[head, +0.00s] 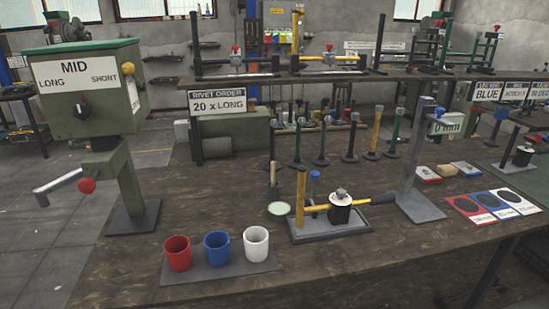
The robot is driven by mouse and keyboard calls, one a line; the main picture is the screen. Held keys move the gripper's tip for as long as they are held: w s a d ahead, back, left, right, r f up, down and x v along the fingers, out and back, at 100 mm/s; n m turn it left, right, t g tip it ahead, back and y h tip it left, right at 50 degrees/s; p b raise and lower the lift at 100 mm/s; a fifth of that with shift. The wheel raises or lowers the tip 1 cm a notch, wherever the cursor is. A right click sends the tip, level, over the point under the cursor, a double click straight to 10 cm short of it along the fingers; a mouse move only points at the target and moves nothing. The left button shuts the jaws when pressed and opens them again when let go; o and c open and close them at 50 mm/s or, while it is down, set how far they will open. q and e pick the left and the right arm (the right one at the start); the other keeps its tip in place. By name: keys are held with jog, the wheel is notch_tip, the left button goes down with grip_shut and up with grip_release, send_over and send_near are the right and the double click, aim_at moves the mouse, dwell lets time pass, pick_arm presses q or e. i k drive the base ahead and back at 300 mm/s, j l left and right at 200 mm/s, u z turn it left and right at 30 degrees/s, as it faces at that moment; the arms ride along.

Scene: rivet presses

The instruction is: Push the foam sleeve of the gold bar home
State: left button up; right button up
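A small press stands at the front middle of the table on a grey base plate (330,229). It has a yellow-gold upright post (300,190) and a yellow-gold bar (317,208) lying nearly level through a black block (341,216) with a silver knob on top. A dark sleeve (383,198) sits on the right end of this bar. How far the sleeve is seated cannot be told. A separate yellow-gold rod (375,132) stands upright in the row behind, on a dark foot. Neither of my grippers is in view.
Red (177,254), blue (217,248) and white (256,243) cups stand on a dark mat at the front. A green machine (92,92) stands left, a grey column stand (419,170) right of the press. Several upright rods line the back. Coloured cards (470,209) lie at right.

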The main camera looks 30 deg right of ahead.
aim_at(383, 198)
jog(key=z, duration=1.6)
